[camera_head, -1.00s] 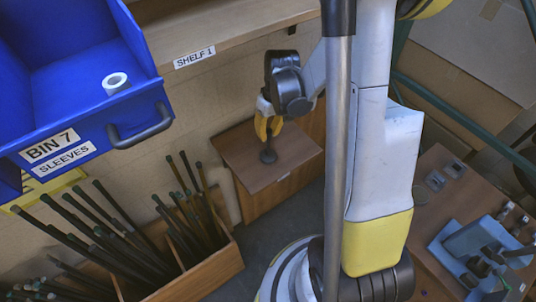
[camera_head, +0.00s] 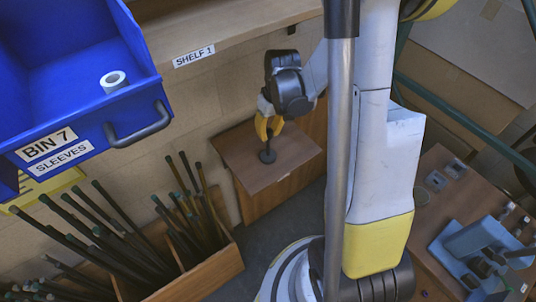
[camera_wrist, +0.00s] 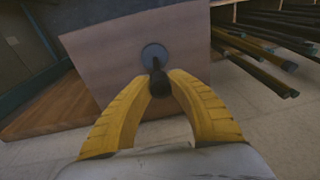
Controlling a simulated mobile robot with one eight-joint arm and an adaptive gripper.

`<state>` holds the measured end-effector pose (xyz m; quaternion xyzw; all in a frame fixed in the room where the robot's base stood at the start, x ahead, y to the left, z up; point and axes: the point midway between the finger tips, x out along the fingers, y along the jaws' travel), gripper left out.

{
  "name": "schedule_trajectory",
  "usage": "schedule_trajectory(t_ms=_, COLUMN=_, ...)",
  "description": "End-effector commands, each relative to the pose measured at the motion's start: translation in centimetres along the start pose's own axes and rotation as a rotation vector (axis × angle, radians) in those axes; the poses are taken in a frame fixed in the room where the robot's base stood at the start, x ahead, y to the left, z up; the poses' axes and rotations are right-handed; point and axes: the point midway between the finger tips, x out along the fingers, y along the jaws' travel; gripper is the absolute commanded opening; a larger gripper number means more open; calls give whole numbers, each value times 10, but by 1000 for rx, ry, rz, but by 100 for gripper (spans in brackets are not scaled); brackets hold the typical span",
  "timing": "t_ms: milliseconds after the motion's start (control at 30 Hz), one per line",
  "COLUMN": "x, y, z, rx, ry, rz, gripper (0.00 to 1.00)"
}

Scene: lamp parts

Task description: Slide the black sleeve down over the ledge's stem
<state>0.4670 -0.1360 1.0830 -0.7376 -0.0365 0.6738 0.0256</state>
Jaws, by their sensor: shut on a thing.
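The wooden ledge (camera_head: 285,157) projects low from the wall in the head view, and its bare top also shows in the wrist view (camera_wrist: 105,70). A dark round foot (camera_head: 267,156) stands on it, seen in the wrist view as a grey disc (camera_wrist: 153,53). My gripper (camera_head: 268,134) is above this foot, its yellow fingers (camera_wrist: 159,82) closed around the black sleeve (camera_wrist: 160,88). The sleeve is in line with the foot and close to it. The stem is mostly hidden, so I cannot tell how far the sleeve is over it.
A blue bin (camera_head: 130,125) labelled sleeves holds a white ring (camera_head: 114,81) at the left. Below it a wooden box (camera_head: 215,268) holds several dark rods. A shelf (camera_head: 235,25) runs above the ledge. A bench (camera_head: 440,195) with blue fixtures is at the right.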

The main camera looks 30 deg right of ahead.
Motion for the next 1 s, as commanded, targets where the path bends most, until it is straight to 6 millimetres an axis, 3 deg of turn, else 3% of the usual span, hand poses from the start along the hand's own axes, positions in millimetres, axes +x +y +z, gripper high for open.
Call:
schedule_trajectory(t_ms=633, x=38, y=3, z=4, rx=0, ry=0, rz=0, gripper=4)
schedule_trajectory(t_ms=1000, x=39, y=3, z=4, rx=0, ry=0, rz=0, gripper=4)
